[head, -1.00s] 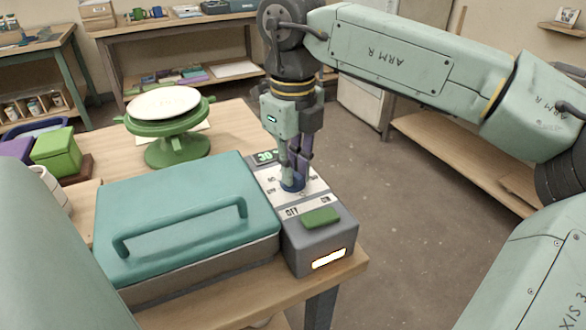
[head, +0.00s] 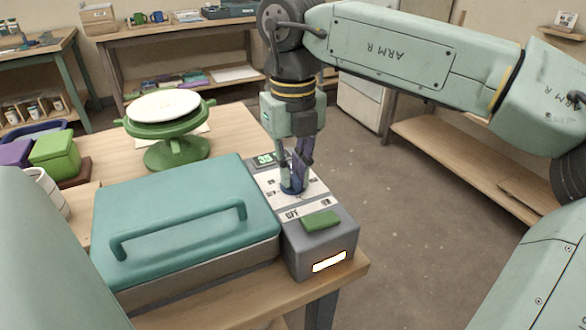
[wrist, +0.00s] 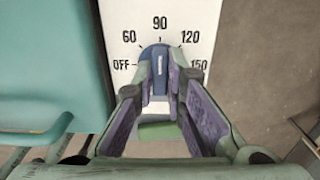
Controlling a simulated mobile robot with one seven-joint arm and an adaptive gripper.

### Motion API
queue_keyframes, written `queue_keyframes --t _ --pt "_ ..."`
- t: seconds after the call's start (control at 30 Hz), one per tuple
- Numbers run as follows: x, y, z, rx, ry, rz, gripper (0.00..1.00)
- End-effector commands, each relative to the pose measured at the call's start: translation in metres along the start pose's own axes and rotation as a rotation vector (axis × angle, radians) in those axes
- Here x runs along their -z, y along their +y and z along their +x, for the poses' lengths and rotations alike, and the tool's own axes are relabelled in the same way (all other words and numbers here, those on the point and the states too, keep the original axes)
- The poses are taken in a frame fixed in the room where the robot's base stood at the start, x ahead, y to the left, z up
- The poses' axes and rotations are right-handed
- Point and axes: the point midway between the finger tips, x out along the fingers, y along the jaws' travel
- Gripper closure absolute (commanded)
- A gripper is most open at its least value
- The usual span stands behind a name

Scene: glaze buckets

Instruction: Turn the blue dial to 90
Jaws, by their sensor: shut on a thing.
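The blue dial (head: 291,189) sits on the white face of the grey control box, right of the teal lid. In the wrist view the dial (wrist: 160,60) is under a scale marked OFF, 60, 90, 120 and 150. A pale line on its grip runs up toward the 90 mark. My gripper (head: 292,183) points down from above. In the wrist view its purple-padded fingers (wrist: 160,78) are shut on the dial's grip, one on each side. The fingers hide part of the dial.
The box's small display (head: 264,160) seems to read 35. A green switch (head: 321,221) is in front of the dial. The teal lid (head: 185,210) with its handle is close at the left. A green turntable (head: 176,150) stands behind it.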

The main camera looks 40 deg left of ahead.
Motion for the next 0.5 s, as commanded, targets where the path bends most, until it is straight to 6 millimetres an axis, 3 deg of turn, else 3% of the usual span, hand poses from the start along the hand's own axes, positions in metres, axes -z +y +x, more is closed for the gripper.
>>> queue_keyframes --t 0.13,0.17,0.5 --pt "-0.0002 0.0 -0.0003 0.0 -0.001 -0.001 1.0" --pt "-0.0002 0.0 -0.0003 0.0 -0.001 -0.001 0.87" --pt "-0.0001 0.0 -0.0001 0.0 0.0 -0.002 0.68"
